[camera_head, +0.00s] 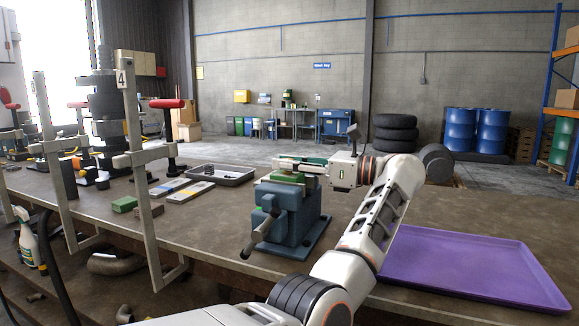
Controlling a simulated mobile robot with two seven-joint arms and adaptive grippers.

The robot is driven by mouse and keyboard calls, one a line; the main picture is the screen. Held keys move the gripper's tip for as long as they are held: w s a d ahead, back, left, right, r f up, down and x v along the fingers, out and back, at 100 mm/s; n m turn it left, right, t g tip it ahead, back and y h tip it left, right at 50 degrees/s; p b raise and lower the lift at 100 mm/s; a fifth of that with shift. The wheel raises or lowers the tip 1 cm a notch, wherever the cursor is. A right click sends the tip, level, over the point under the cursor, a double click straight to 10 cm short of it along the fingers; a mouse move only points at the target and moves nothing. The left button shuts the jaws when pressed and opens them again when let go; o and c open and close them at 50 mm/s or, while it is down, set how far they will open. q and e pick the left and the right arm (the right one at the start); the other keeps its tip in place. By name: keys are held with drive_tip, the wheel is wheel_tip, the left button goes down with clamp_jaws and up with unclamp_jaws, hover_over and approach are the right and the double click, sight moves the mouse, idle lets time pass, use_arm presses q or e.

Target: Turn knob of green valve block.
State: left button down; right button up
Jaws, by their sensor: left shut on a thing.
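The green valve block (283,178) sits in the jaws of a blue-grey bench vise (293,217) near the middle of the workbench. Its upper part and its knob are largely hidden behind my gripper. My left gripper (284,161) reaches in from the right side of the vise, lies level just above the block and points left. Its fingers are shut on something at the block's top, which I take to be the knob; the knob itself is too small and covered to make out. My right gripper is not in view.
A purple tray (470,262) lies on the bench at right. A dark tray (222,174) with small parts, flat whetstone-like blocks (190,191) and a green block (124,204) lie left of the vise. Tall grey clamps (137,160) stand at left. The vise handle (258,234) sticks out toward the front edge.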

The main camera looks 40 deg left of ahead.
use_arm(q)
drive_tip(key=c, duration=1.8)
unclamp_jaws()
wheel_tip(320, 180, up, 10)
drive_tip(key=shift+f, duration=0.1)
